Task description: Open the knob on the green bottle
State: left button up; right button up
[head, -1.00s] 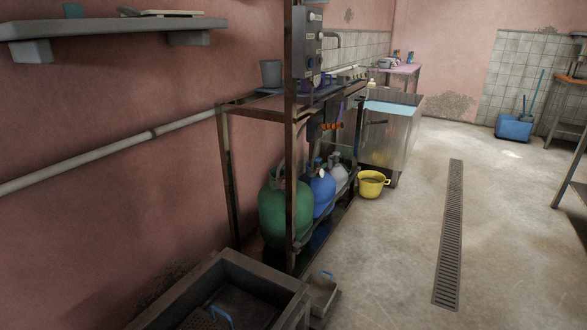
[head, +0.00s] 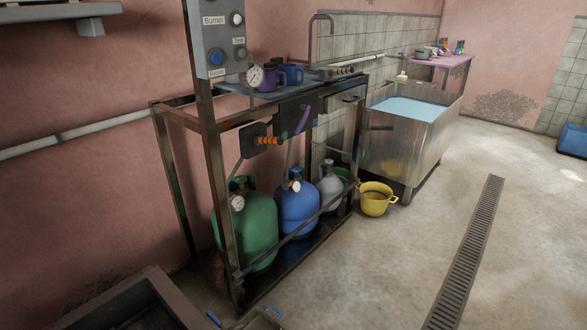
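The green bottle (head: 256,232) stands upright on the low shelf of a metal frame, nearest of the gas bottles. A dark green knob or valve (head: 241,184) sits on its top, with a round white gauge (head: 237,203) at the neck. I cannot tell the knob's setting. Neither of my grippers shows in the head view.
A blue bottle (head: 298,212) and a grey bottle (head: 330,187) stand behind the green one. A yellow pot (head: 375,200) is on the floor by a steel tank (head: 432,140). A dark trough (head: 135,305) is at bottom left.

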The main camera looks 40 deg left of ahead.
aim_at(240, 179)
jog(key=i+l+u, duration=0.1)
jog(key=i, duration=0.4)
jog(key=i+l, duration=0.1)
jog(key=i, duration=0.4)
jog(key=i+u, duration=0.25)
jog(key=u, duration=0.2)
jog(key=i+u, duration=0.2)
jog(key=u, duration=0.25)
jog(key=i+l+u, duration=0.25)
jog(key=u, duration=0.2)
jog(key=i+l+u, duration=0.15)
jog(key=u, duration=0.35)
